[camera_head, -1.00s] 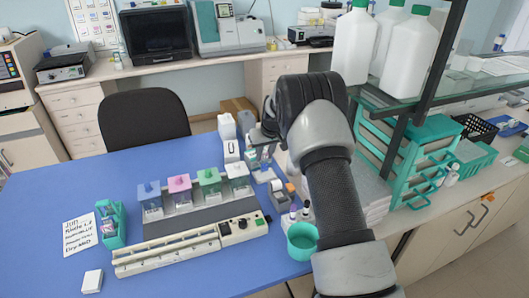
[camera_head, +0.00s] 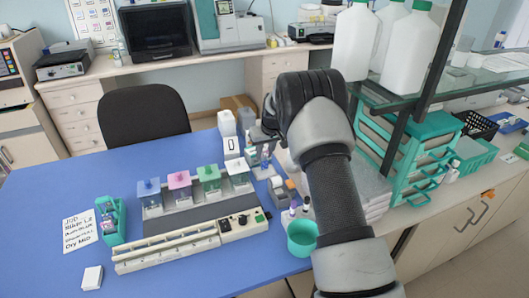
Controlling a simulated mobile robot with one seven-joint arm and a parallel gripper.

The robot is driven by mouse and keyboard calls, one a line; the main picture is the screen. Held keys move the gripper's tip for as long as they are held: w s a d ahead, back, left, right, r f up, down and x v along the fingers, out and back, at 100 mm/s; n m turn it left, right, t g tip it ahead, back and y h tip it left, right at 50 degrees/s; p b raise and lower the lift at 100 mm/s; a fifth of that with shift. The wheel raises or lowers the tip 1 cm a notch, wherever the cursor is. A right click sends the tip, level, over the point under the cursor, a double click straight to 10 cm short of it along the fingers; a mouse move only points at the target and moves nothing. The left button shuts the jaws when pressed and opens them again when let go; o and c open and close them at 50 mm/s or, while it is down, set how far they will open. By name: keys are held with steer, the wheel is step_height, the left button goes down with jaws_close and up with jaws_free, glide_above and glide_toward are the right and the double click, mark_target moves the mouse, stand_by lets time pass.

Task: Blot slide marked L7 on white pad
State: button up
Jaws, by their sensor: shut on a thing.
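A small white pad (camera_head: 92,278) lies flat on the blue table at the front left. A teal rack (camera_head: 111,221) with small items in it stands behind it; any slide marks there are too small to read. My gripper (camera_head: 262,139) is at the back right of the table, far from the pad, beside white upright dispensers (camera_head: 229,135). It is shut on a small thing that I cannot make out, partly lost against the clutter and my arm. I cannot see an L7 mark anywhere.
Jars with blue, pink, green and white lids (camera_head: 180,186) stand behind a long white strip device (camera_head: 168,247). A teal cup (camera_head: 302,237) stands at the front right. The table's left part is clear.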

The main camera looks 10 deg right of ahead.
steer(key=shift+f, duration=0.35)
steer(key=shift+s+f+b, duration=0.15)
steer(key=shift+f+b, duration=0.1)
steer(key=shift+b, duration=0.55)
stand_by(5.1)
steer(key=shift+r, duration=0.1)
steer(key=shift+r+p, duration=1.15)
steer(key=shift+r, duration=1.95)
